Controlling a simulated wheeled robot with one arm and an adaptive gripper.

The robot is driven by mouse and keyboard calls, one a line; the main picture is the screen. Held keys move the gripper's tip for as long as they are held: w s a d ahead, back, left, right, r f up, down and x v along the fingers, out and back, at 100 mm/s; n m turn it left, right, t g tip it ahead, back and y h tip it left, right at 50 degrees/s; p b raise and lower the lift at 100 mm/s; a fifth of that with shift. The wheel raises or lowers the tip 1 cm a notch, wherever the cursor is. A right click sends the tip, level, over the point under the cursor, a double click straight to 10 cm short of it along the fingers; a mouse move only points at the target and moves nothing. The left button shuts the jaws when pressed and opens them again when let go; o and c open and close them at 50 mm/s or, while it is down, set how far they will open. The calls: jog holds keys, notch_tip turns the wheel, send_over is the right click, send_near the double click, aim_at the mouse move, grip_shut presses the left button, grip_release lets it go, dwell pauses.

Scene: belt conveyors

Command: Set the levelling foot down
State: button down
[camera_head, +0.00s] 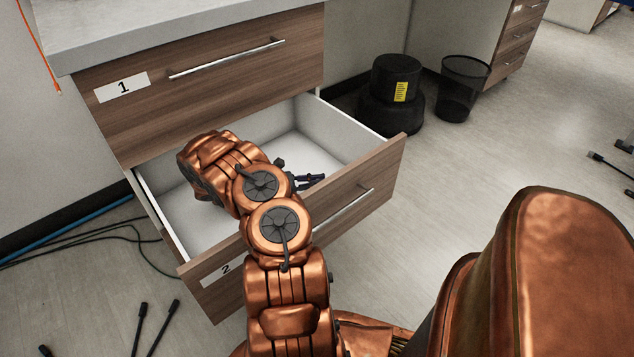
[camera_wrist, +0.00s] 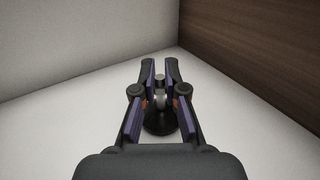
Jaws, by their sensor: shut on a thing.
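The levelling foot (camera_wrist: 159,122) shows in the wrist view, with a round black base and a short metal stem. My gripper (camera_wrist: 160,74) is shut on its stem, with one finger on each side. The foot looks upright, base down, over the white drawer floor; I cannot tell whether it touches the floor. In the head view my gripper (camera_head: 312,181) is inside the open lower drawer (camera_head: 352,212), marked 2, near its wooden front. The foot cannot be made out there.
The upper drawer (camera_head: 215,85), marked 1, is closed above the open one. The white drawer floor (camera_wrist: 60,135) is bare around the foot. A black round object (camera_head: 392,100) and a mesh bin (camera_head: 461,88) stand behind. Cables (camera_head: 90,240) lie on the floor at left.

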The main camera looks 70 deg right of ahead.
jog(key=shift+f, duration=0.15)
jog(key=c, duration=1.2)
grip_release()
jog(key=shift+r, duration=0.2)
jog(key=shift+w+a, duration=0.1)
jog(key=shift+w, duration=0.2)
jog(key=p+v, duration=0.1)
jog(key=v, duration=0.6)
jog(key=shift+r, duration=0.1)
